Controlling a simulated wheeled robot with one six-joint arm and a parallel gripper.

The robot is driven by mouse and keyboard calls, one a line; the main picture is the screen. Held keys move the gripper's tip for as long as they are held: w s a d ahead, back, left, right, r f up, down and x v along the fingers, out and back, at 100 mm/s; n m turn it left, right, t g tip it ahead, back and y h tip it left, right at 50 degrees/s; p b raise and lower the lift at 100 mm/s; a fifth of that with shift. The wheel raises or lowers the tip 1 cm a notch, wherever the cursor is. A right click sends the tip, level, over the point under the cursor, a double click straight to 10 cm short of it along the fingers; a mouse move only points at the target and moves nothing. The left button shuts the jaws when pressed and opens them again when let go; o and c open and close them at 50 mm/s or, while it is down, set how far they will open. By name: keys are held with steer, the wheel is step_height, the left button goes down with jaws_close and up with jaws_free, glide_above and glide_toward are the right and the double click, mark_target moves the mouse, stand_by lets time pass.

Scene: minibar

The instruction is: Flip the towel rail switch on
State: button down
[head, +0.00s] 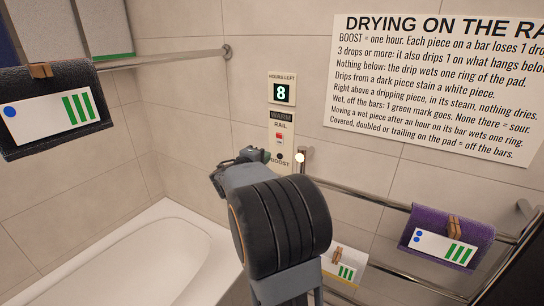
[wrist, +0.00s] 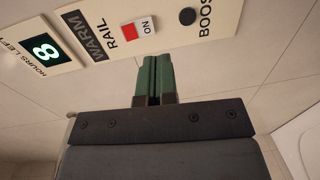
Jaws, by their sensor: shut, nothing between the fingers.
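The towel rail switch (head: 279,138) is a small red and white part on a cream wall panel (head: 282,118), under the words WARM and RAIL. In the wrist view the switch (wrist: 131,31) shows a red face beside a white part marked ON. I cannot tell its position for certain; the WARM plate (wrist: 85,48) looks dark. My gripper (head: 250,153) is shut and empty, left of and below the switch in the head view. In the wrist view its green fingertips (wrist: 155,58) lie together just off the panel edge, apart from the switch.
A black BOOST button (wrist: 187,16) sits close to the switch. The hours display (head: 282,93) reads 8. Rail bars hold a purple towel (head: 446,232) and a white piece (head: 343,267) at lower right. A dark towel (head: 50,105) hangs at left above a bathtub (head: 165,250).

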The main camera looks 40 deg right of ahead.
steer(key=b+v, duration=0.1)
steer(key=v, duration=0.5)
steer(key=shift+a+f, duration=0.15)
steer(key=shift+f, duration=0.5)
steer(key=shift+s, duration=0.15)
steer(key=s+a+f+m+g+y, duration=0.1)
steer(key=s+a+f+g+y, duration=0.1)
steer(key=s+a+f+y, duration=0.3)
steer(key=s+a+f+g+y, duration=0.1)
steer(key=s+a+f+y, duration=0.15)
steer(key=f, duration=0.35)
steer(key=s+a+m+t+y, duration=0.1)
steer(key=s+a+y, duration=0.2)
steer(key=a, duration=0.6)
steer(key=s+a+f+t+y, duration=0.1)
steer(key=s+a+y, duration=0.3)
steer(key=a, duration=0.5)
steer(key=shift+m+y, duration=0.4)
steer(key=shift+y, duration=0.65)
steer(key=shift+d, duration=0.2)
